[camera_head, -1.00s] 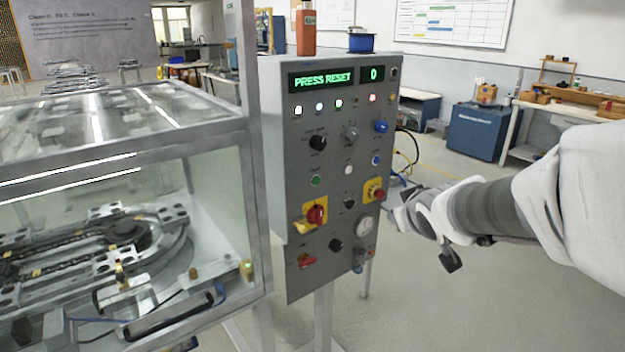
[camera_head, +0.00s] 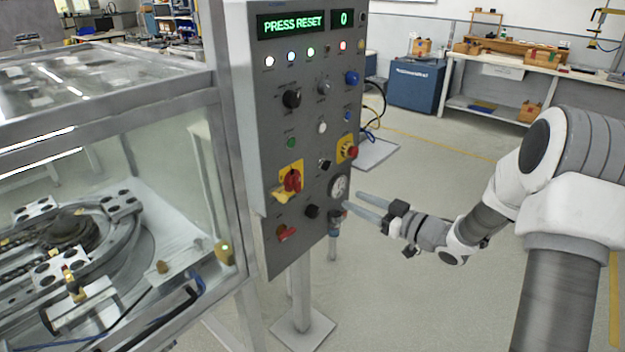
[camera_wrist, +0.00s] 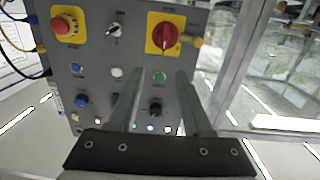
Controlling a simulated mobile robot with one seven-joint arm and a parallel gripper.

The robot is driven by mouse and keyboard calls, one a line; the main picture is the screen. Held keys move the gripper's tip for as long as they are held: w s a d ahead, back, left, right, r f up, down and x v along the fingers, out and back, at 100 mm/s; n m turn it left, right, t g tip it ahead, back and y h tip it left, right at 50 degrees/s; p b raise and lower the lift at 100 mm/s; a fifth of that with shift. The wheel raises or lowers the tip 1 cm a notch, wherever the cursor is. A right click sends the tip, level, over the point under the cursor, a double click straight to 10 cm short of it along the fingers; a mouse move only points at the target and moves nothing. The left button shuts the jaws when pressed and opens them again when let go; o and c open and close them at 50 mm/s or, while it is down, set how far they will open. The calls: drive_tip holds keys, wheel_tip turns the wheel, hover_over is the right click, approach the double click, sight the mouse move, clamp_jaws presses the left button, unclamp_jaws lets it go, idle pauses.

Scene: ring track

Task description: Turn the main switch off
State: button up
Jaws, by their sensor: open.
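The main switch (camera_head: 291,180) is a red rotary handle on a yellow plate, at the lower left of the grey control panel (camera_head: 262,130). Its handle looks roughly upright. In the wrist view, which is turned upside down, the main switch (camera_wrist: 165,37) is at top centre, beyond the fingertips. My gripper (camera_head: 352,201) is open and empty, to the right of the switch near the panel's lower right edge, its fingers pointing towards the panel. In the wrist view both fingers of my gripper (camera_wrist: 160,76) stand apart with nothing between them. They look clear of the switch.
A red emergency stop (camera_head: 352,152) on yellow, a gauge (camera_head: 339,187), a black knob (camera_head: 312,211) and a red lever (camera_head: 287,233) are close by. A glass-walled machine enclosure (camera_head: 232,200) stands left of the panel.

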approach(299, 177)
drive_tip(key=shift+y, duration=0.4)
drive_tip(key=x, duration=0.8)
drive_tip(key=shift+w+f, duration=0.3)
clamp_jaws()
drive_tip(key=shift+b, duration=0.3)
